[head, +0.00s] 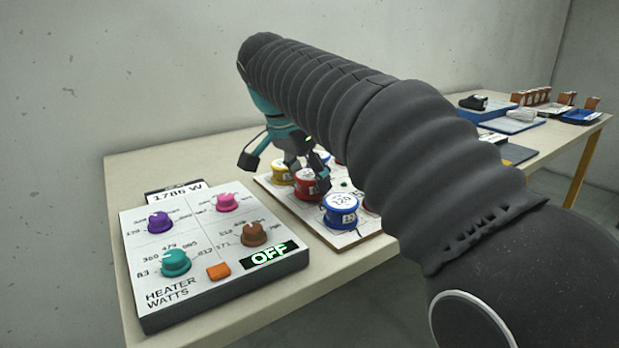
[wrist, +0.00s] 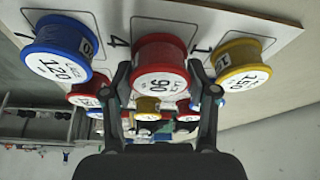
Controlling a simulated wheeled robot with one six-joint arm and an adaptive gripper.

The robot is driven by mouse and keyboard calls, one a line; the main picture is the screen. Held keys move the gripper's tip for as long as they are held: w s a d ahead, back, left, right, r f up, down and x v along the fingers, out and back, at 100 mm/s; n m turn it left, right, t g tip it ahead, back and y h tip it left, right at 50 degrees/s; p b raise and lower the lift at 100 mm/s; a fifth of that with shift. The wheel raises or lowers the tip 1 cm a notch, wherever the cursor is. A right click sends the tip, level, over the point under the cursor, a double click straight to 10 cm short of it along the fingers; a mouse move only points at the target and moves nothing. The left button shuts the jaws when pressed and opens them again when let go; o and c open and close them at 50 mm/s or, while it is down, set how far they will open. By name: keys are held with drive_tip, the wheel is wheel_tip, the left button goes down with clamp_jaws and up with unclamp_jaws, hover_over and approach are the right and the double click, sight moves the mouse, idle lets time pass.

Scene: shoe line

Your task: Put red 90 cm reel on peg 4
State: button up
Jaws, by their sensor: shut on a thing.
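A red reel with a white label reading 90 (wrist: 160,66) is between the two fingers of my gripper (wrist: 162,90) in the wrist view. The fingers are shut on its sides. It is at the board spot marked 4 (wrist: 117,43); I cannot tell whether it is fully down on the peg. In the head view my gripper (head: 284,166) reaches down over the reel board (head: 280,196), with the red reel (head: 307,188) under it. The peg under the reel is hidden.
A blue reel marked 120 (wrist: 60,50) and a yellow reel (wrist: 241,65) flank the red one closely. The blue reel (head: 341,210) is nearest in the head view. More reels sit behind. A heater panel (head: 215,248) reading OFF stands left; trays (head: 510,122) lie far right.

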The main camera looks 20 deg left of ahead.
drive_tip(key=shift+f, duration=0.3)
drive_tip(key=shift+f+b, duration=0.15)
drive_tip(key=shift+b, duration=0.15)
drive_tip(key=o, duration=1.1)
drive_tip(key=shift+o, duration=0.2)
drive_tip(key=shift+r, duration=0.3)
drive_tip(key=p+v, duration=0.2)
drive_tip(key=v, duration=1)
drive_tip(key=shift+r, duration=0.2)
